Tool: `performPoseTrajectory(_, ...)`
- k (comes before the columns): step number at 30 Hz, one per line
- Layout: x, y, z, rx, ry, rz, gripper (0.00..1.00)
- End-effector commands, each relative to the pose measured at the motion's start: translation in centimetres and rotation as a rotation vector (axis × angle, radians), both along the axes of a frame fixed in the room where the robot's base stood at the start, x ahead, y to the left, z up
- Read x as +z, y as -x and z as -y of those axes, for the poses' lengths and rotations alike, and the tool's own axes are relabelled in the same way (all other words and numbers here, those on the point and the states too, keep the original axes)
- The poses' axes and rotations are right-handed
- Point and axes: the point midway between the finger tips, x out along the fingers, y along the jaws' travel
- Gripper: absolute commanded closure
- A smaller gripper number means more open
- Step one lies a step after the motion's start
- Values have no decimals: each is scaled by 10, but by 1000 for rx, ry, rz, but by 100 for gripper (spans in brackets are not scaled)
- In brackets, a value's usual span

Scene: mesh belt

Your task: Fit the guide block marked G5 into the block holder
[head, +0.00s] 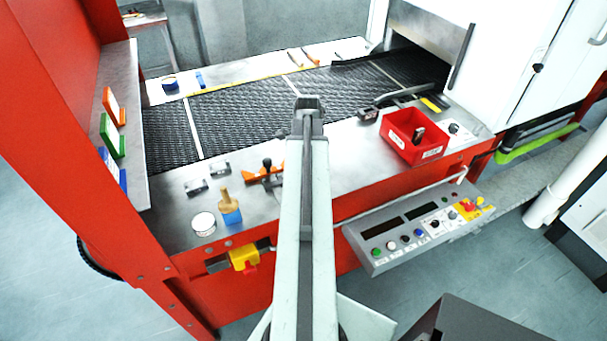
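No G5 marking can be read at this size, so I cannot tell which piece is the guide block. Two small grey metal blocks lie on the steel ledge left of my arm, a nearer one (195,187) and a farther one (221,170). An orange fixture with a black knob (267,172) sits just right of them, partly hidden by my arm; I cannot tell whether it is the block holder. A dark block (369,113) lies on the ledge right of my arm. My gripper (308,103) is over the belt's near edge; its fingers are not clear.
A red bin (432,152) with a grey piece inside stands on the right ledge. A wooden-handled blue tool (231,213) and a round tin (203,223) stand front left. The black mesh belt (240,115) runs behind. A control panel (420,226) juts out at front right.

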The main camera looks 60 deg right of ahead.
Motion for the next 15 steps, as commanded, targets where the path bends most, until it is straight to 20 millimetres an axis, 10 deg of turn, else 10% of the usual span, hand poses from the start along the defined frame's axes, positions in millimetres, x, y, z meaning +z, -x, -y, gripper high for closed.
performPoseTrajectory(12,-15,-3,-2,7,0,0,100)
performPoseTrajectory(15,-13,-3,-2,7,0,0,63)
